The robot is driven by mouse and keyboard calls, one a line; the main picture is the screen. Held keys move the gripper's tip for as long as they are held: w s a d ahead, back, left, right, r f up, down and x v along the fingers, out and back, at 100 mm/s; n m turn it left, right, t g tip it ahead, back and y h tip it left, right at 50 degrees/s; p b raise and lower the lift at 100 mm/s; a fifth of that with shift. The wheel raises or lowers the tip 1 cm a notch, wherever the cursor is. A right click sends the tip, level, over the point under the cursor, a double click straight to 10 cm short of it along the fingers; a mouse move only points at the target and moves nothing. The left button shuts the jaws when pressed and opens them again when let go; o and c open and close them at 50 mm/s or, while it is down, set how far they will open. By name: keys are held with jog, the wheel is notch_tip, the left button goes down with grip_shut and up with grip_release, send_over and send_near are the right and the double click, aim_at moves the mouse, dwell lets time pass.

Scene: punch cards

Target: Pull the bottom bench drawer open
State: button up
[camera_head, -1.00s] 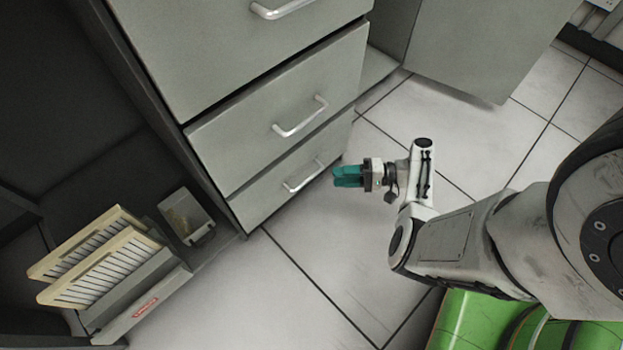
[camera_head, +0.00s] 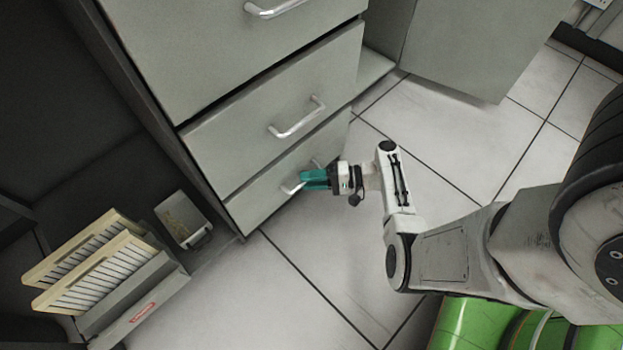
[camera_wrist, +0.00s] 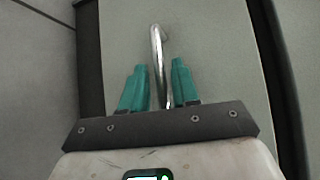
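The bottom bench drawer (camera_head: 257,207) is a grey-green front, shut flush below the other drawers. Its silver bar handle (camera_head: 290,188) is partly hidden behind my gripper (camera_head: 312,179) in the head view. In the wrist view the drawer front (camera_wrist: 215,45) fills the middle, and the handle (camera_wrist: 157,50) runs lengthwise between the two teal fingertips. My gripper (camera_wrist: 160,80) is open, one finger on each side of the handle, with a gap visible on both sides. The near end of the handle reaches down between the fingers.
The middle drawer (camera_head: 235,140) and its handle (camera_head: 298,120) are just above. A dark shelf with cream card racks (camera_head: 90,265) and a small grey bin (camera_head: 183,220) stands left. Tiled floor (camera_head: 300,260) in front of the drawer is clear.

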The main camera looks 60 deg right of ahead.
grip_shut()
dwell(0.4)
